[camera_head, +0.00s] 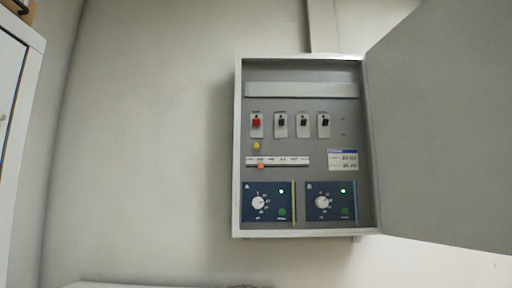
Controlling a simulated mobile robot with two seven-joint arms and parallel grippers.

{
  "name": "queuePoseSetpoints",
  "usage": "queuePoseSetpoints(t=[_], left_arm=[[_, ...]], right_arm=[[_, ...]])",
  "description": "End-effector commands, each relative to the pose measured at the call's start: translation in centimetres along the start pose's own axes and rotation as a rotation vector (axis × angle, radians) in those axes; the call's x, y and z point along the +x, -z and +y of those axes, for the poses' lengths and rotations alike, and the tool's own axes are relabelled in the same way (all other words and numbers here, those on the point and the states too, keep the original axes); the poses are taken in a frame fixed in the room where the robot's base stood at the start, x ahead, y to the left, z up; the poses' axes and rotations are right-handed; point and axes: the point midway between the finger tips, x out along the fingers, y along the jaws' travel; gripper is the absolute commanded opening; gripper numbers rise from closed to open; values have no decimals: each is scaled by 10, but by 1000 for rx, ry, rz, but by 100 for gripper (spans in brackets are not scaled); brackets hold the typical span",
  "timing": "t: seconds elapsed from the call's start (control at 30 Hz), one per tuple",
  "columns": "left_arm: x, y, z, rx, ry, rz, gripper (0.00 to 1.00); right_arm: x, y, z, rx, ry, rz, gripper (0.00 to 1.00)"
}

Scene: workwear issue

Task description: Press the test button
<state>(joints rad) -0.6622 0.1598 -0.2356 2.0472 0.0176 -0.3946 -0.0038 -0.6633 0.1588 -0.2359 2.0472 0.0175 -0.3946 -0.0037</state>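A grey wall panel box (239,150) hangs open on the wall. In its upper row are a red switch (256,122) and several black switches (303,122). A small yellow button (256,146) sits below the red switch. A small orange button (261,167) sits below the white label strip (290,160). Two blue modules, A (250,200) and B (312,200), each have a white dial, a lit green light and a green button. The printed words are too small to read, so I cannot tell which button is marked test. Neither gripper is in view.
The panel's grey door (440,125) stands wide open to the right. A white cabinet (16,110) with a brown object (20,6) on top is at the left edge. A conduit (322,25) runs up from the box. The wall left of the box is clear.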

Motion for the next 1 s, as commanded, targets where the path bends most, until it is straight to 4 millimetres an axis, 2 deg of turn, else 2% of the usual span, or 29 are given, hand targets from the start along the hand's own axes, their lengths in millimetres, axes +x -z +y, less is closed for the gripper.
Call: queuePoseSetpoints(t=[0.07,0.5,1.0], left_arm=[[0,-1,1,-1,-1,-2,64],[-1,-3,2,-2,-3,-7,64],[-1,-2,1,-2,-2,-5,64]], right_arm=[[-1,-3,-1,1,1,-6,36],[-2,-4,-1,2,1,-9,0],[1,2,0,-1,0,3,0]])
